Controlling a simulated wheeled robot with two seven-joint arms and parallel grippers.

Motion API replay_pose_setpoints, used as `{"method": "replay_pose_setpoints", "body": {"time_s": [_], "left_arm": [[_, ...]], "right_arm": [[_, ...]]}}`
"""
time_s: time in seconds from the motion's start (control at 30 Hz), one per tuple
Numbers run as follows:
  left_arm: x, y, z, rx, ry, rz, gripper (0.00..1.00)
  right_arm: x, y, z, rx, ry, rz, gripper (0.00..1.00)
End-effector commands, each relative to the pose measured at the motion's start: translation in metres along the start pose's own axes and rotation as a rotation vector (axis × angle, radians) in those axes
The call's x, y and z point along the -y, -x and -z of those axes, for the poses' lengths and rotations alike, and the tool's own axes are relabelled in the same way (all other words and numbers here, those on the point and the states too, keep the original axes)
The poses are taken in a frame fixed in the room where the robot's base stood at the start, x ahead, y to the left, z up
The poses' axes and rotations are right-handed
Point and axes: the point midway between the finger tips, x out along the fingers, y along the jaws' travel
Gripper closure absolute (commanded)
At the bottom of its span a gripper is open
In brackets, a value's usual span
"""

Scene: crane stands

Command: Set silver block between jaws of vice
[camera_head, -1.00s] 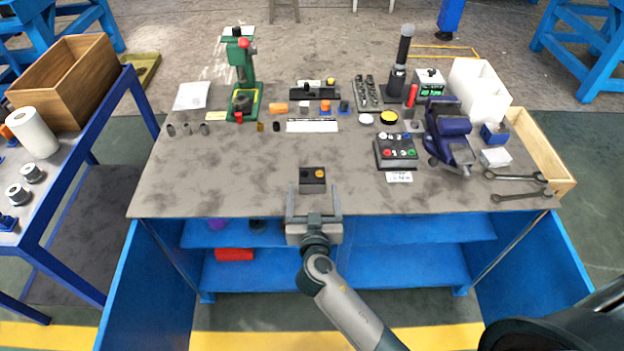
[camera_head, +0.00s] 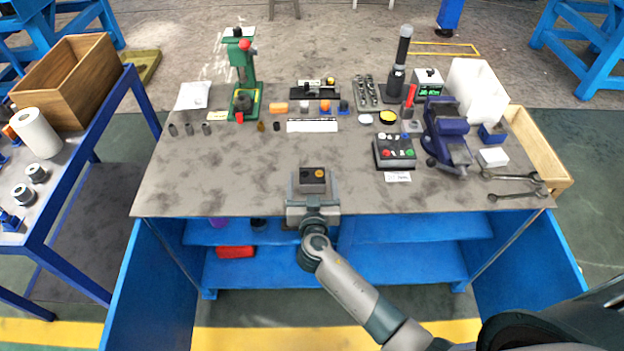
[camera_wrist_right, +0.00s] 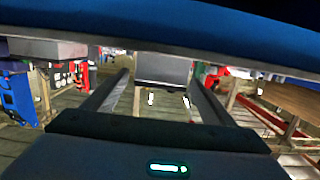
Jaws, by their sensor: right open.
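The blue vice (camera_head: 447,140) stands at the right of the bench; the gap between its jaws is too small to judge. In the right wrist view a grey block-like body (camera_wrist_right: 163,68) shows between the two open fingers; contact cannot be told. My left gripper is not in view.
A button panel (camera_head: 395,152) stands left of the vice, wrenches (camera_head: 515,187) lie in front of it. A green press (camera_head: 243,80) and several small parts line the back. A wooden tray (camera_head: 540,150) is at the right edge. The bench's middle and left front are clear.

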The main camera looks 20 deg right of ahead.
Motion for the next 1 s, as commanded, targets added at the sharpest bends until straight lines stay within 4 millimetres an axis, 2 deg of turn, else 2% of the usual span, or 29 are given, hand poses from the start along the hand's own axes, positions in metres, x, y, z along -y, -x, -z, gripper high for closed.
{"method": "replay_pose_setpoints", "body": {"time_s": [0.13, 0.4, 0.77, 1.0], "left_arm": [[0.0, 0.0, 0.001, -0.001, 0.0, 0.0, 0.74], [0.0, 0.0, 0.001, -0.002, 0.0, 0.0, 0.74], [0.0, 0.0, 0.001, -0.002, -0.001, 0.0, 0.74], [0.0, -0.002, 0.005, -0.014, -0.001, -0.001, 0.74]], "right_arm": [[0.0, 0.0, 0.0, 0.0, 0.0, 0.0, 0.24], [0.0, 0.0, 0.002, -0.003, -0.001, 0.0, 0.89], [0.001, 0.0, 0.005, -0.003, -0.001, 0.0, 0.9], [0.001, 0.004, 0.025, -0.005, -0.005, 0.0, 0.9]]}}
